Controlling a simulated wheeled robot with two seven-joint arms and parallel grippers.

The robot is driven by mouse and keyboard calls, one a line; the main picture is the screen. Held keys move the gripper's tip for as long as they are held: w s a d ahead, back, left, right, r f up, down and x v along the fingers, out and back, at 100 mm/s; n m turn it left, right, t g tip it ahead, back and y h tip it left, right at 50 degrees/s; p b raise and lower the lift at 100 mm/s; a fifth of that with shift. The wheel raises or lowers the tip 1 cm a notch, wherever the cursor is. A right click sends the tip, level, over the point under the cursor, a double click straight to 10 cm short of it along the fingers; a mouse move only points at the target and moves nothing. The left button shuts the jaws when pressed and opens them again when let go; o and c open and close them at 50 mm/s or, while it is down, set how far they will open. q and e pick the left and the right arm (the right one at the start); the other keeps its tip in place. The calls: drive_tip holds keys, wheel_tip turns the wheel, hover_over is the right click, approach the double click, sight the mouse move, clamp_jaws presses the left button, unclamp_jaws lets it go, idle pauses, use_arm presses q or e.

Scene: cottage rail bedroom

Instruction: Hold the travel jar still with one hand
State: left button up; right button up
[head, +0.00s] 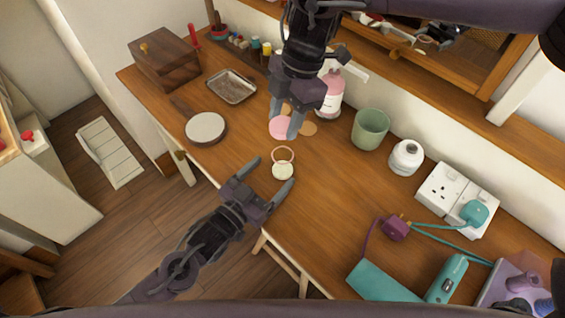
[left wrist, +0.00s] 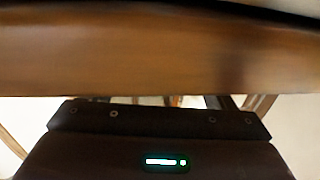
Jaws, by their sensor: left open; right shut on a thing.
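The small round cream-topped travel jar (head: 283,171) stands near the table's front edge, with a thin pink ring (head: 283,154) seen just behind it. My left gripper (head: 271,175) is open, its fingers spread, one to the left of the jar and one at its lower right. Whether either finger touches the jar cannot be told. My right gripper (head: 286,117) reaches down from the top, shut on a pink round thing (head: 281,128) behind the jar. Its fingers partly hide that thing. The left wrist view shows no jar.
A pink-labelled pump bottle (head: 331,95) stands close to my right gripper, near tan discs (head: 307,129). A green cup (head: 370,129), white pot (head: 406,157) and socket block (head: 457,197) stand right. A round mirror-like piece (head: 206,129) lies left. The table's (head: 335,190) middle is clear.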

sight(275, 170)
use_arm(q)
drive_tip(key=shift+x, duration=1.8)
drive_tip(key=shift+s, duration=0.1)
drive_tip(key=shift+c, duration=0.5)
drive_tip(key=c, duration=1.4)
use_arm(e)
drive_tip(key=shift+f, duration=2.5)
drive_tip(key=shift+f, duration=0.85)
drive_tip(key=shift+f, duration=0.55)
